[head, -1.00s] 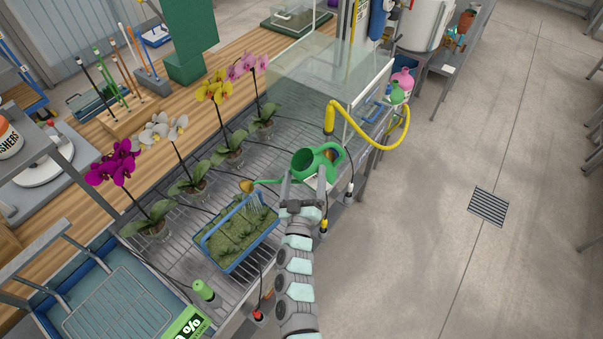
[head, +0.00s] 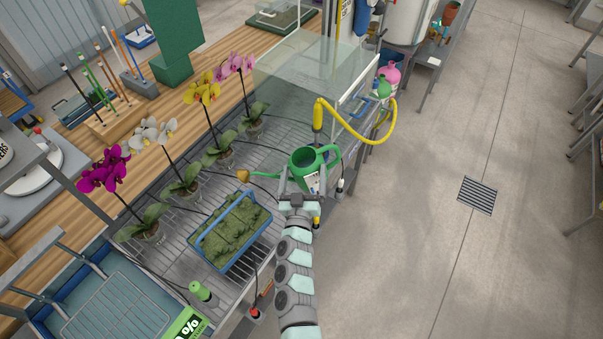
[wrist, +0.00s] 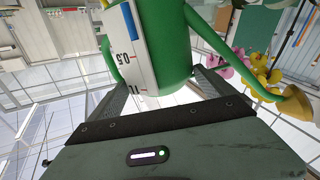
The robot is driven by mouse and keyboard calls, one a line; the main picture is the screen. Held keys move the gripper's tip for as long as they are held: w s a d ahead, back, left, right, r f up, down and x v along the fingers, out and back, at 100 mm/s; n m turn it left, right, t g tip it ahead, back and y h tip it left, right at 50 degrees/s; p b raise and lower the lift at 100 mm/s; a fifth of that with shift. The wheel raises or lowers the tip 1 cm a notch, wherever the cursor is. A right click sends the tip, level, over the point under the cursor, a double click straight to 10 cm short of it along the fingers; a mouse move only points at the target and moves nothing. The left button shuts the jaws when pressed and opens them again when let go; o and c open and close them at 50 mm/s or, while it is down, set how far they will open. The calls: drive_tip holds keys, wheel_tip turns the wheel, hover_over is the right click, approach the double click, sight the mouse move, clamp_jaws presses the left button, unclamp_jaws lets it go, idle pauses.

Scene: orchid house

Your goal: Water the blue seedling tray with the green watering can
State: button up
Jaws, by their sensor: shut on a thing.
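The green watering can (head: 304,166) is held up in my gripper (head: 299,188), above the front edge of the grated bench. Its spout points left, with a brass rose (head: 243,176) at the tip, above the back right corner of the blue seedling tray (head: 209,228). In the wrist view the can's body (wrist: 165,40) stands between my two fingers, with a white scale label facing me. The tray holds green seedlings and has a raised blue handle. No water shows from the rose.
Potted orchids, magenta (head: 105,168), white, yellow (head: 203,88) and pink, stand behind the tray. A glass case (head: 310,75) and a yellow hose (head: 350,130) are to the right. A blue basin (head: 110,300) lies front left.

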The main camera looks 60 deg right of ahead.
sight(313, 174)
drive_tip(key=shift+d+r, duration=0.1)
drive_tip(key=shift+r, duration=0.05)
drive_tip(key=shift+s+d+r+m+p, duration=0.3)
drive_tip(key=shift+s+d+m+p, duration=0.2)
drive_tip(key=shift+s+d+p, duration=0.2)
drive_tip(key=shift+s+d, duration=0.15)
drive_tip(key=shift+d, duration=0.15)
drive_tip(key=shift+f+m, duration=0.1)
drive_tip(key=shift+m, duration=0.2)
drive_tip(key=shift+s+d+y, duration=0.1)
drive_tip(key=shift+y, duration=0.2)
drive_tip(key=shift+s+d+m+g+p, duration=0.3)
drive_tip(key=shift+s+d+m+p, duration=0.15)
drive_tip(key=shift+s+d, duration=0.4)
drive_tip(key=shift+w, duration=0.1)
